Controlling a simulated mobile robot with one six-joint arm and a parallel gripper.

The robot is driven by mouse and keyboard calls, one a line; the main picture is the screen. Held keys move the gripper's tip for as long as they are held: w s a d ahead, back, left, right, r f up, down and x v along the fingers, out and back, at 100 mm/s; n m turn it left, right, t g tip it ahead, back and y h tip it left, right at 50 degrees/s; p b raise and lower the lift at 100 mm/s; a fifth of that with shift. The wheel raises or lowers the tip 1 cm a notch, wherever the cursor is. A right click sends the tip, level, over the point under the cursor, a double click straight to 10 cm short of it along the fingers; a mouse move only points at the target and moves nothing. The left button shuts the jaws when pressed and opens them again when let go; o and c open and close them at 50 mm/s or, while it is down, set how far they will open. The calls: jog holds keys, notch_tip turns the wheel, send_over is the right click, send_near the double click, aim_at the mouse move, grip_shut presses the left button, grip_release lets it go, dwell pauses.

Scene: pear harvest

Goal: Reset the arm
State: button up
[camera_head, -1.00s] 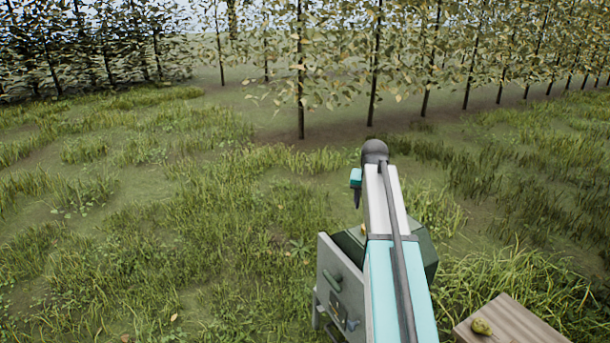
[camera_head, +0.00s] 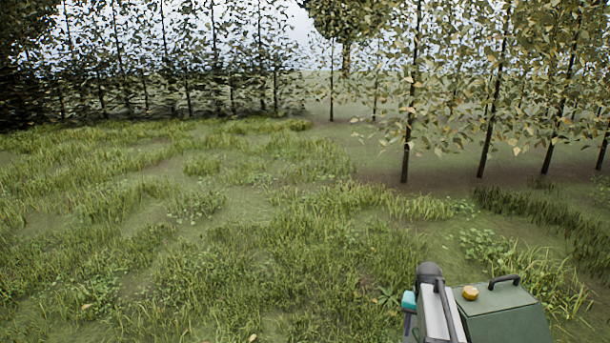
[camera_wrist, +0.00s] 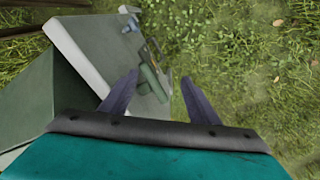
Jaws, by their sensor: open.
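My gripper (camera_wrist: 160,78) is open in the wrist view. Its two dark fingers stand apart with nothing between them. A grey-green panel with a pale edge (camera_wrist: 85,50) and a green handle (camera_wrist: 152,78) lies beyond the left finger, and grass shows beyond the right one. In the head view my arm is at the bottom, right of the middle, beside a green box (camera_head: 505,318) with a black handle. The lower part of the arm is cut off by the frame.
A small orange-yellow round thing (camera_head: 470,293) sits on the green box. Open grass (camera_head: 230,230) covers the left and middle. Rows of thin leafy trees (camera_head: 405,130) stand along the back and right.

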jog(key=s+a+f+n+g, duration=0.1)
jog(key=s+a+f+g, duration=0.1)
jog(key=s+a+f, duration=0.65)
jog(key=s+a+f+n+g, duration=0.1)
jog(key=s+a+f, duration=0.4)
jog(key=s+f, duration=0.55)
jog(key=s+a+f+n+g, duration=0.1)
jog(key=s+a+f, duration=0.1)
jog(key=s, duration=0.6)
jog(key=s+a+f+n+g, duration=0.1)
jog(key=s+f, duration=0.3)
jog(key=s, duration=0.4)
jog(key=s+a+f+n+g+y, duration=0.1)
jog(key=s+a+f, duration=0.2)
jog(key=s, duration=0.5)
jog(key=shift+a+f, duration=0.3)
jog(key=shift+f, duration=0.2)
